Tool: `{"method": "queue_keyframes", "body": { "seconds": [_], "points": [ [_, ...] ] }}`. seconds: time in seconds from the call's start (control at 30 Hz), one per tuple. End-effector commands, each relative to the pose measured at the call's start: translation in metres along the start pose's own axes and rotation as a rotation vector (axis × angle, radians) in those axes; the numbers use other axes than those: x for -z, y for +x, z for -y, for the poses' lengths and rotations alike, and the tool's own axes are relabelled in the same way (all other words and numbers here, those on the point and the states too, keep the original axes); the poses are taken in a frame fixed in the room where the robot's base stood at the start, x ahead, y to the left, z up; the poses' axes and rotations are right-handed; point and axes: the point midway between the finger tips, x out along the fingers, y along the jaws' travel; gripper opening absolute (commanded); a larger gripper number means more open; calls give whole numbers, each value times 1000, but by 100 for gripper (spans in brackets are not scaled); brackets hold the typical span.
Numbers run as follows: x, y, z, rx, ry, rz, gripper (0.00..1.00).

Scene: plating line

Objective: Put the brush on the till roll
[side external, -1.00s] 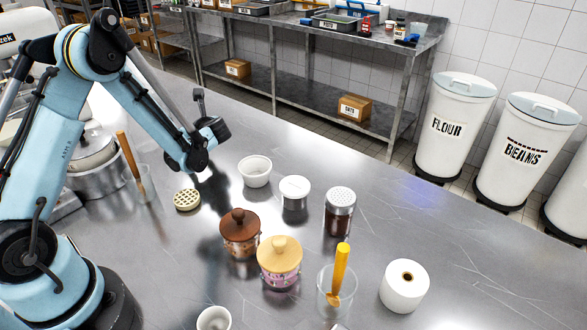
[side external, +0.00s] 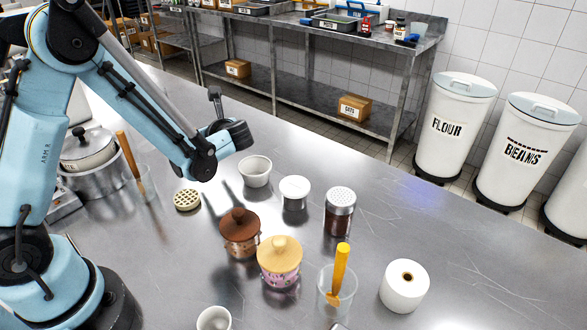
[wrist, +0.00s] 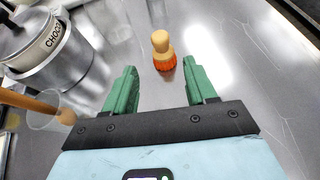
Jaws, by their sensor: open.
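What looks like the brush, a pale knob over an orange ribbed or bristled head (wrist: 164,60), lies beyond my fingertips in the wrist view. In the side view, a round beige piece with dark spots (side external: 187,200) seems to be the same thing, on the steel table. The till roll (side external: 404,287), white with a brown core hole, stands upright at the table's right. My gripper (wrist: 163,88) is open, with nothing between its green fingers. In the side view my gripper (side external: 228,135) hangs above the table, apart from the brush; its fingers are hard to make out there.
A lidded pot (wrist: 45,45) and a glass holding a wooden-handled tool (wrist: 40,118) stand left of the fingers. A white bowl (side external: 255,172), brown-lidded jar (side external: 240,235), wooden-lidded jar (side external: 279,262), shaker (side external: 340,213) and glass with a yellow-handled tool (side external: 337,292) stand between brush and roll.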

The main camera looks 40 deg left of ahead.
Motion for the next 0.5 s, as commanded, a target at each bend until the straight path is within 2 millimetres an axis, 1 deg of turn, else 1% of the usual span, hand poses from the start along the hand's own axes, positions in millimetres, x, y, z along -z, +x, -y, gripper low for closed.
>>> {"method": "queue_keyframes", "body": {
  "seconds": [0.03, 0.1, 0.27, 0.37, 0.5],
  "points": [
    [0, -7, 0, 3, 1, 0, 56],
    [0, -12, 0, 2, 0, 0, 56],
    [-2, -20, 0, 12, -45, -28, 56],
    [-5, -28, -2, 36, -152, -95, 56],
    [-9, -47, -7, 67, -396, -250, 56]
  ]
}}
